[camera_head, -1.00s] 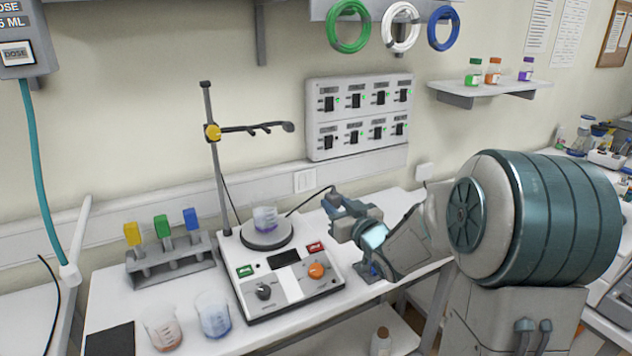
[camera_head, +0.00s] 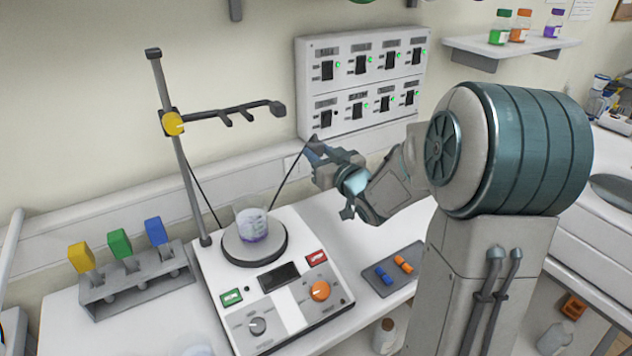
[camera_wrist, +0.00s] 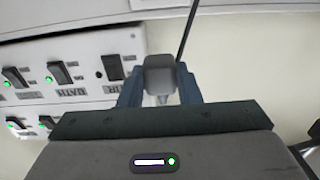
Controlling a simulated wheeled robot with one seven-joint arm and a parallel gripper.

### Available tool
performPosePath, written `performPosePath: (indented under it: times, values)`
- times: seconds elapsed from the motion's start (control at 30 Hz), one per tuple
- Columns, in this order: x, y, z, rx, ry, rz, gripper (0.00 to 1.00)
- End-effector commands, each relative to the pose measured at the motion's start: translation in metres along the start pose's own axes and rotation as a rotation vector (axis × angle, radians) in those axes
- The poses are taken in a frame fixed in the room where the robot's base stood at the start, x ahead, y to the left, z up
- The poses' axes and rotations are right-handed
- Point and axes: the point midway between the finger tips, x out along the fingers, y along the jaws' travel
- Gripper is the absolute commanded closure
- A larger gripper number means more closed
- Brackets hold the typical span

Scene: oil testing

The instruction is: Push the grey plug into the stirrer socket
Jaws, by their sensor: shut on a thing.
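My gripper (camera_head: 314,154) is raised right of the stirrer, in front of the wall below the switch panel. In the wrist view its blue fingers (camera_wrist: 160,88) are shut on the grey plug (camera_wrist: 160,72). A dark cable runs from near the gripper down to the back of the stirrer (camera_head: 285,320). A white wall plate (camera_head: 291,164) below the panel is partly hidden by my gripper. I cannot make out the stirrer socket's openings, or whether the plug touches anything.
The switch panel (camera_head: 413,97) has several green lights; one switch in the wrist view has a dark lamp. A beaker (camera_head: 251,225) stands on the stirrer plate. A clamp stand (camera_head: 187,177), a rack (camera_head: 137,290) and a small tray (camera_head: 375,289) are nearby.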

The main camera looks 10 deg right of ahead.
Motion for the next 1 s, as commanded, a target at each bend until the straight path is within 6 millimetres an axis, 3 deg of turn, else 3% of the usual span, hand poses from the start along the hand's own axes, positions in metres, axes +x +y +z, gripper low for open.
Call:
performPosePath:
  times: [0.03, 0.27, 0.7, 1.0]
  values:
    - [0.0, -0.001, 0.011, 0.001, -0.001, -0.001, 0.9]
    - [0.002, -0.005, 0.031, 0.0, -0.001, -0.009, 0.9]
    - [0.001, -0.003, 0.091, 0.0, -0.001, -0.005, 0.9]
    - [0.001, -0.003, 0.097, 0.0, -0.001, -0.004, 0.9]
